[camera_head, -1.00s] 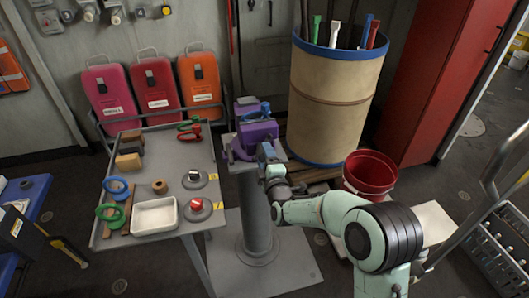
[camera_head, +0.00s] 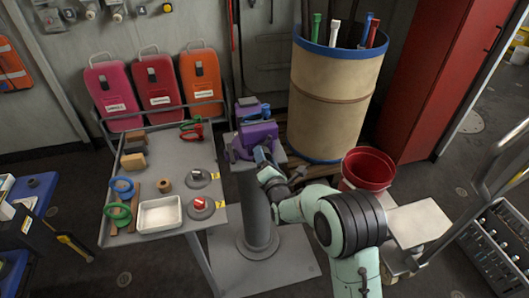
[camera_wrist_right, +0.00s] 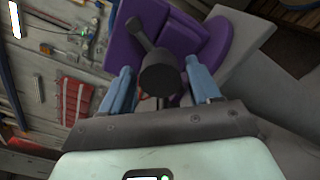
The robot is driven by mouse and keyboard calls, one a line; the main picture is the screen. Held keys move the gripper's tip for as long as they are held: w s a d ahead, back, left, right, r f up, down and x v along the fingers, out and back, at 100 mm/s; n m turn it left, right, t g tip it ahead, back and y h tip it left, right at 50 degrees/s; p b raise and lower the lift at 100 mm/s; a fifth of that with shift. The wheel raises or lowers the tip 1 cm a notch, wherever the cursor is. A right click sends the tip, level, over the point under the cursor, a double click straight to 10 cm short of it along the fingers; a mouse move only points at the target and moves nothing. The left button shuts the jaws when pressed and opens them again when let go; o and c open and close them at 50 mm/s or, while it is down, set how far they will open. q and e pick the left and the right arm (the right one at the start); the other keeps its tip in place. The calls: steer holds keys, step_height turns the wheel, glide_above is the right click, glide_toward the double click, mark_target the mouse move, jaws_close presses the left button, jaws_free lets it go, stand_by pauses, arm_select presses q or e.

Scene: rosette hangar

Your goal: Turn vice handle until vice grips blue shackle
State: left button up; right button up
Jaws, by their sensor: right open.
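The purple vice (camera_head: 256,136) stands on a grey pedestal in the middle of the head view. It also fills the upper part of the right wrist view (camera_wrist_right: 197,32). A blue piece, likely the shackle (camera_head: 263,113), shows at the top of the vice; its contact with the jaws is too small to tell. My right gripper (camera_head: 263,155) is at the vice's front. In the wrist view its blue fingers (camera_wrist_right: 163,88) are apart, either side of the dark round end of the vice handle (camera_wrist_right: 158,73). The handle's bar slants up-left. Whether the fingers touch it is unclear. My left gripper is out of view.
A grey table (camera_head: 180,150) with shackles, blocks and a white tray (camera_head: 160,214) stands left of the vice. A tan drum (camera_head: 332,95) is behind right, with a red bucket (camera_head: 366,170) before it. A grey crate (camera_head: 495,245) is at far right.

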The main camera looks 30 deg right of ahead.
arm_select(q)
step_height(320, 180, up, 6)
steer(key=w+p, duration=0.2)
steer(key=p, duration=0.3)
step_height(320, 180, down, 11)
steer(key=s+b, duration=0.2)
steer(key=b, duration=0.8)
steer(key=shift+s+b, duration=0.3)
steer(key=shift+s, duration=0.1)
arm_select(e)
steer(key=n, duration=3.4)
